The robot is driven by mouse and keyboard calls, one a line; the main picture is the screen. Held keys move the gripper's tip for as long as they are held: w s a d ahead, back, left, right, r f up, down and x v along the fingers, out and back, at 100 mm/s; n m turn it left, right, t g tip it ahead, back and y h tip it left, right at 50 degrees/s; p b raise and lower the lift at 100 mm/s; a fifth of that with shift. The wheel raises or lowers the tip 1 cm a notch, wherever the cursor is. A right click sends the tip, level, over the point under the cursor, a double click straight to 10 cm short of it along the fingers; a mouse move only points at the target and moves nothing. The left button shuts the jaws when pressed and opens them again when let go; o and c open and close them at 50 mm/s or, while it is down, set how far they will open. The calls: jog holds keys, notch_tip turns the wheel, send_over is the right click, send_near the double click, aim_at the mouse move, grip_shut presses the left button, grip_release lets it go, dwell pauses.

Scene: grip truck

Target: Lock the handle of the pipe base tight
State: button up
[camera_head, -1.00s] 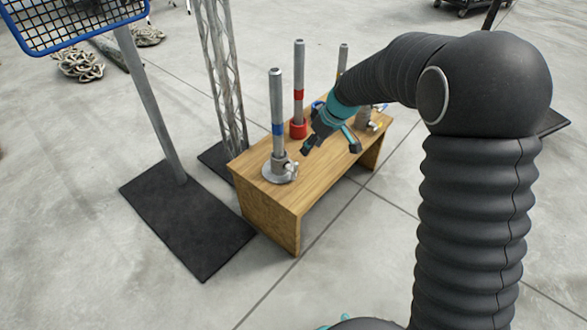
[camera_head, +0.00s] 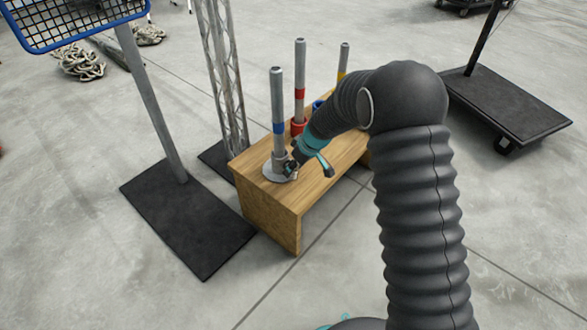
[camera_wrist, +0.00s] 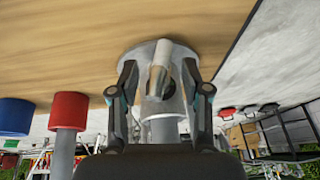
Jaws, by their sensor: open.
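The nearest pipe (camera_head: 278,105), grey with a blue band, stands upright in its round metal pipe base (camera_head: 270,176) on the wooden table. My gripper (camera_head: 292,168) is beside this base, at its right side, and partly hides it. In the wrist view the open fingers of my gripper (camera_wrist: 160,92) are spread to either side of the base's short cylindrical handle (camera_wrist: 160,68). The handle lies between the fingertips, with some gap visible. The pipe base (camera_wrist: 140,58) shows behind it. Whether the fingers touch the handle cannot be told.
A pipe with a red band (camera_head: 300,75) stands in a red base farther back, with a yellow-banded pipe (camera_head: 343,62) behind it. The wooden table (camera_head: 325,178) has bare room at its front. A lattice tower (camera_head: 220,75) and a basket post (camera_head: 150,105) stand left.

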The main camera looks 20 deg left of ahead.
jog(key=shift+a+f, duration=0.25)
jog(key=shift+f, duration=0.3)
grip_shut()
